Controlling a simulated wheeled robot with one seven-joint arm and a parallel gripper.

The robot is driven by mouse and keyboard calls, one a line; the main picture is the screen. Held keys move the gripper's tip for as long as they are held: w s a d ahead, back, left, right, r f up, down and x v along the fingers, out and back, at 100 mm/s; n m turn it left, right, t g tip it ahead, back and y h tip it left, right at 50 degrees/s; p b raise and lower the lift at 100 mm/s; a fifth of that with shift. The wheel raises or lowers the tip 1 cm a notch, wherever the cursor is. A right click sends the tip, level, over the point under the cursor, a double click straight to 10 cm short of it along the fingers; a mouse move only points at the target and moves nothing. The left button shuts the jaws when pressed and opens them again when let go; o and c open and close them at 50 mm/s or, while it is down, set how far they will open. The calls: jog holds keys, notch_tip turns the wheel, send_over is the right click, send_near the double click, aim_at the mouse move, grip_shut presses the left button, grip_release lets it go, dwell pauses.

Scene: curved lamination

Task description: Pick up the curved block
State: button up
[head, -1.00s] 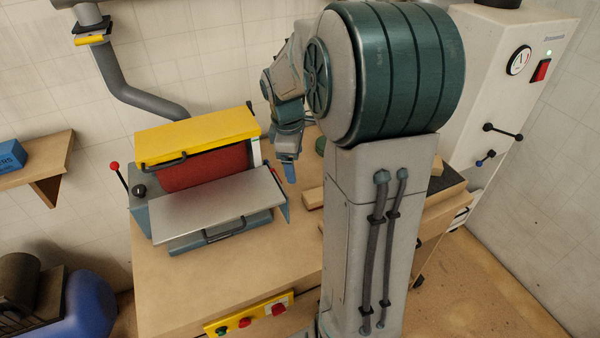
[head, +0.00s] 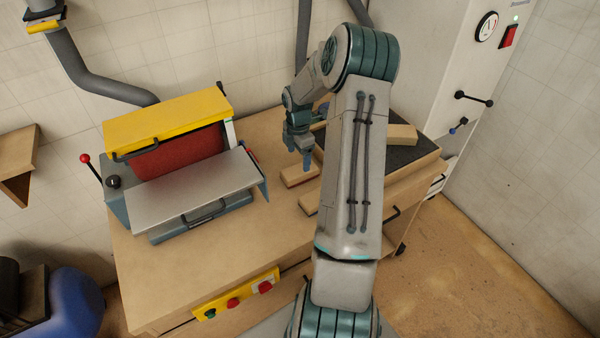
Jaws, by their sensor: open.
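My gripper (head: 307,164) points down over the wooden table (head: 240,240), with its blue fingertips close to a pale wooden block with a reddish lower edge (head: 297,177). I cannot tell whether they touch it. The gripper is open and the gap between its fingers is hard to make out. A third pale block (head: 402,132) lies on the dark mat (head: 405,154) at the right. At this size I cannot tell which block is curved.
A sanding machine (head: 195,190) with a yellow hood and grey table stands left of the blocks. A white cabinet (head: 440,80) with a gauge and levers stands at the back right. A yellow button panel (head: 235,293) is on the table's front.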

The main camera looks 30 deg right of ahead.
aim_at(300, 169)
jog(key=shift+s+d+f+p, duration=0.1)
jog(key=shift+f+p, duration=0.3)
jog(key=shift+f, duration=1.35)
jog(key=shift+s+f+p, duration=0.1)
jog(key=shift+f+p, duration=0.25)
jog(key=shift+f, duration=1.4)
jog(key=shift+f, duration=0.2)
jog(key=c, duration=1.1)
